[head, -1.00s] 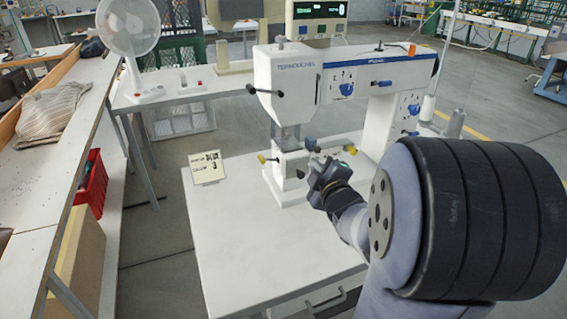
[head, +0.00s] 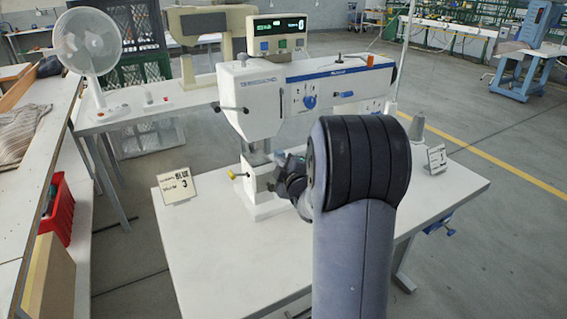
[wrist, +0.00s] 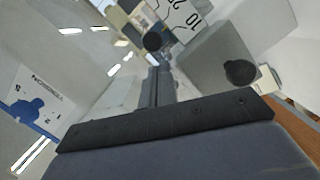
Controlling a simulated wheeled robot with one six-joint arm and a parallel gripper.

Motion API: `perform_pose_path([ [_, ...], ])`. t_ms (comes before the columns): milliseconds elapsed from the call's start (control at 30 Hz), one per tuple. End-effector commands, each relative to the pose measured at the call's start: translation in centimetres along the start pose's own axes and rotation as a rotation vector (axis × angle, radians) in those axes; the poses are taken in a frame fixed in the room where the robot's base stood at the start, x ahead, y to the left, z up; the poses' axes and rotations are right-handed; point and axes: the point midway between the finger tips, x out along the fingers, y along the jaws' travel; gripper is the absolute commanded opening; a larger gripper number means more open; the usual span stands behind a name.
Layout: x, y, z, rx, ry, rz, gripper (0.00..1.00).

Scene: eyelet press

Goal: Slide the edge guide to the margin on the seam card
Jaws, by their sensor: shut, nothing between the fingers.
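The seam card (head: 177,187), small and white, stands at the table's left back; its small print is unreadable, but a large 3 shows. My gripper (head: 284,163) is beside the lower front of the white press (head: 250,105), partly hidden by my arm. In the wrist view my gripper's fingers (wrist: 157,85) are together and empty. Past them is a white scale plate (wrist: 182,14) marked 10 and 20, and a dark round knob (wrist: 152,42) near the fingertips. I cannot tell which part is the edge guide. A yellow knob (head: 232,174) sticks out left of the press base.
A second card (head: 437,158) stands at the table's right. The front-left of the white table (head: 205,250) is clear. A red bin (head: 57,208) is at the left.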

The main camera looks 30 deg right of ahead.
Motion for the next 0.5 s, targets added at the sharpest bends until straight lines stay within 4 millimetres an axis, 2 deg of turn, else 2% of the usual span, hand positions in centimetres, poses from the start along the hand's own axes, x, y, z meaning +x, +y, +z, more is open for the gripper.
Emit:
perform_pose_path([
  [167, 0.19, -0.01, 0.89, -0.001, 0.001, -0.001, 0.0],
  [500, 0.21, -0.05, 0.98, 0.0, 0.002, 0.0, 0.0],
])
